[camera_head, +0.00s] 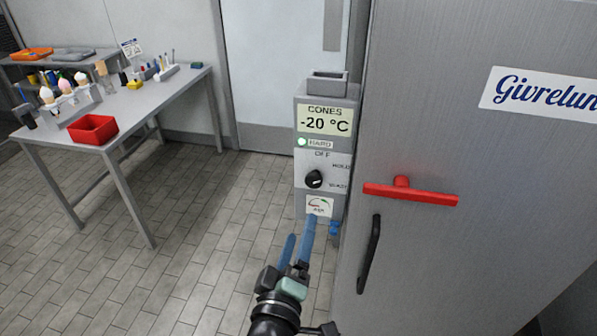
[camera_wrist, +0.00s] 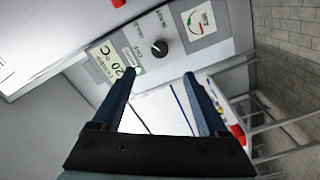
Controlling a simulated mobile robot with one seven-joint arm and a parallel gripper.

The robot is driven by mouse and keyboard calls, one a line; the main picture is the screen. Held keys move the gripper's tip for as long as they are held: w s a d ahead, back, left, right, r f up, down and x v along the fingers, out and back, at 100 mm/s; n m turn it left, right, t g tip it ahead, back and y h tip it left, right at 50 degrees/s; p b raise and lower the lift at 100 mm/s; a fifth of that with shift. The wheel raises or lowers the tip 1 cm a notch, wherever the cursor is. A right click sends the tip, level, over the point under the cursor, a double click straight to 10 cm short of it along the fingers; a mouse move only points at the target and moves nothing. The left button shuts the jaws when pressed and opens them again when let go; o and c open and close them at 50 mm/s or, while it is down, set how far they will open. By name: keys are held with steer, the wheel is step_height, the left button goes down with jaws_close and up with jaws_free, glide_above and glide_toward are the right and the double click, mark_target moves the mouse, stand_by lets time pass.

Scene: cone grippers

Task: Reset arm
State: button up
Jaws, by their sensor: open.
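My gripper (camera_head: 300,238) is at the lower middle of the head view, with its two blue fingers pointing up and away. It is open and empty. In the wrist view the two fingers (camera_wrist: 160,75) stand wide apart with nothing between them. The fingers are in front of the lower part of a grey control box (camera_head: 301,170), which reads "CONES -20 °C". The box has a lit green lamp, a black knob (camera_head: 314,179) and a small gauge (camera_head: 319,206). In the wrist view the knob (camera_wrist: 159,47) lies beyond the fingertips. I cannot tell whether the fingers touch the box.
A large grey cabinet (camera_head: 480,150) with a red handle (camera_head: 411,194) and a black handle (camera_head: 370,254) stands close on the right. A steel table (camera_head: 150,100) at left holds a red tray (camera_head: 93,129) and ice-cream cones (camera_head: 65,85). The tiled floor (camera_head: 190,215) between is clear.

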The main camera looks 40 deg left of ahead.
stand_by(0.4)
steer(key=w+d+r+m+t+h, duration=0.1)
steer(key=w+d+r+m+t, duration=0.2)
steer(key=r, duration=0.5)
steer(key=w+d+r+m+t+h, duration=0.1)
steer(key=w+d+r+m, duration=0.15)
steer(key=d+r, duration=0.45)
steer(key=w+d+r+m+t+h, duration=0.1)
steer(key=w+d+r+m+t, duration=0.15)
steer(key=r, duration=0.65)
steer(key=s+d+r+m+t+h, duration=0.2)
steer(key=s+d+r+m, duration=0.3)
steer(key=d+r, duration=0.3)
steer(key=s+d+r+m+t+h, duration=0.3)
steer(key=d+r, duration=0.4)
steer(key=r, duration=0.7)
steer(key=shift+s+d+m+t+h, duration=0.35)
steer(key=shift+s+m+h, duration=0.45)
steer(key=shift+s+m, duration=0.35)
steer(key=shift+r, duration=0.1)
